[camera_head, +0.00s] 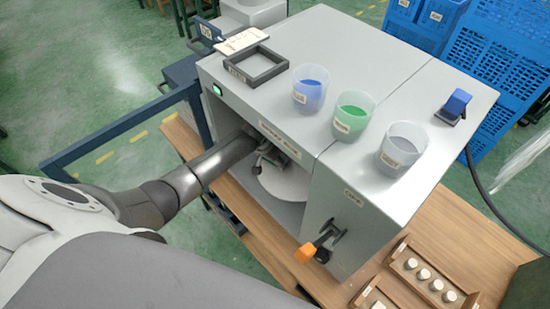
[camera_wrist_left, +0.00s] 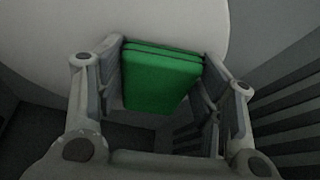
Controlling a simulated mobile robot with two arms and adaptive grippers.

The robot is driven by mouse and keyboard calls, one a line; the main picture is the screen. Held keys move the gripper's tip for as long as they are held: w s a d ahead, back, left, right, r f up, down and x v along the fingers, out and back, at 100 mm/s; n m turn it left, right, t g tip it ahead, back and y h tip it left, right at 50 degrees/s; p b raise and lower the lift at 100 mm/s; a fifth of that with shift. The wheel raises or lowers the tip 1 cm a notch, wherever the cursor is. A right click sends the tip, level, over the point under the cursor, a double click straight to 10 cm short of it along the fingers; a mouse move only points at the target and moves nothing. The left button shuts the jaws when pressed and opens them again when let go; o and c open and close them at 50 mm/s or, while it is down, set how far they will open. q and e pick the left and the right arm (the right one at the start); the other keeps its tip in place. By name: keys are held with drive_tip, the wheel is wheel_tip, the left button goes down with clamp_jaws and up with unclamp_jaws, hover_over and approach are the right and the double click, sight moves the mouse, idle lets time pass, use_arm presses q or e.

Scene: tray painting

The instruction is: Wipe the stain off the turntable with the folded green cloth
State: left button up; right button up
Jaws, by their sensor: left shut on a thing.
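The turntable (camera_head: 287,185) is a pale round disc inside the grey cabinet, seen through its open front. My left arm reaches in from the left, and my left gripper (camera_head: 268,156) is inside the opening over the turntable, partly hidden by the cabinet. In the left wrist view my left gripper (camera_wrist_left: 160,85) is shut on the folded green cloth (camera_wrist_left: 160,75). The cloth hangs between the fingers, with the pale turntable (camera_wrist_left: 175,20) behind its top edge. I cannot tell whether the cloth touches the disc. No stain shows on the visible part. My right gripper is not in view.
The grey cabinet (camera_head: 330,45) stands on a wooden table (camera_head: 440,235). On its top are a dark square frame (camera_head: 282,66), a blue cup (camera_head: 310,88), a green cup (camera_head: 352,116) and a clear cup (camera_head: 401,149). An orange-ended handle (camera_head: 305,252) sticks out in front.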

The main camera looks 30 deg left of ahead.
use_arm(q)
drive_tip(key=shift+d+r, duration=0.1)
drive_tip(key=shift+r, duration=3)
